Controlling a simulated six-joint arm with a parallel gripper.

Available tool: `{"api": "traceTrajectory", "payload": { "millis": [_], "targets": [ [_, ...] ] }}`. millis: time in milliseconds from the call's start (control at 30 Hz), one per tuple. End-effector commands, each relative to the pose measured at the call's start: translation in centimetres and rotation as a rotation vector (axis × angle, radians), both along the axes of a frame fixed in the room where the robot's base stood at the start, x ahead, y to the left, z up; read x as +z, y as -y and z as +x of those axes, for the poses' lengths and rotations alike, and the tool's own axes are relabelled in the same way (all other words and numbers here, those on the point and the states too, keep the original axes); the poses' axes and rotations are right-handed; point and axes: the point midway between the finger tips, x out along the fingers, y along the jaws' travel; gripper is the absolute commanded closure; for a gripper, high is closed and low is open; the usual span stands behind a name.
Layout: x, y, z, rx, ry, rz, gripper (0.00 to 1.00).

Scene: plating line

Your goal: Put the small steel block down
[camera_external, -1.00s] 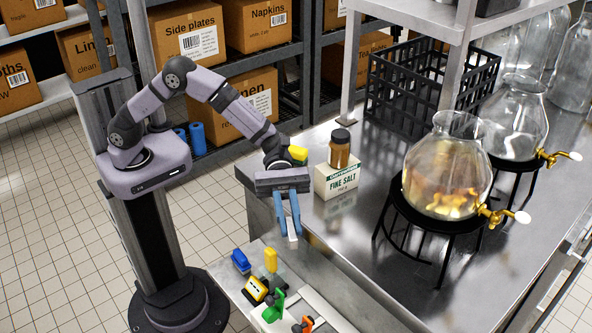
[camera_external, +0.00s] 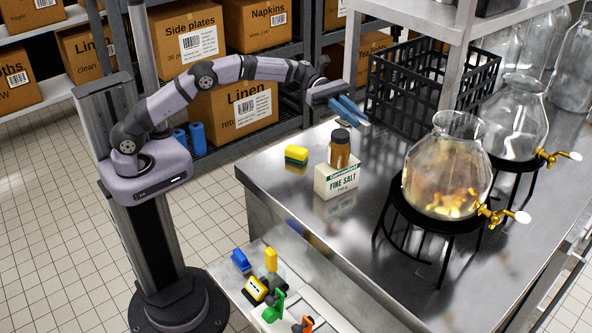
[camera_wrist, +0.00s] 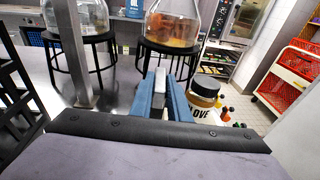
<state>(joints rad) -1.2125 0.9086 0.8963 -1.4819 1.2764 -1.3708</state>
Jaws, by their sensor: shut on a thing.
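My gripper (camera_external: 357,117) is held up above the back left part of the steel counter (camera_external: 275,190), with its blue fingers pointing right. In the wrist view the fingers (camera_wrist: 166,100) are closed around the small steel block (camera_wrist: 159,80), a narrow grey piece between them. The block is clear of any surface. In the external view the block can hardly be told apart from the fingers.
A brown jar (camera_external: 340,152) stands on a salt box (camera_external: 336,182), with a yellow sponge (camera_external: 296,154) to its left. A black crate (camera_external: 432,90), a shelf post (camera_external: 457,60) and glass dispensers (camera_external: 447,172) on black stands are close to the right.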

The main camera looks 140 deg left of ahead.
Motion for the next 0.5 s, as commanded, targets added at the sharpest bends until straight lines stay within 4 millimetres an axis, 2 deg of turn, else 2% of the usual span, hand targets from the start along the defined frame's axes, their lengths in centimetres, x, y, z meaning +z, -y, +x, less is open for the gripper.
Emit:
{"api": "traceTrajectory", "payload": {
  "millis": [33, 200, 333, 500],
  "targets": [
    [-1.3, -1.3, -1.0, 0.020, 0.003, 0.001, 1.00],
    [-3.6, -4.0, -3.3, 0.063, 0.003, 0.002, 1.00],
    [-4.5, -5.0, -4.4, 0.083, 0.004, 0.002, 1.00],
    [-4.7, -5.4, -4.7, 0.089, 0.004, 0.003, 1.00]
  ]
}}
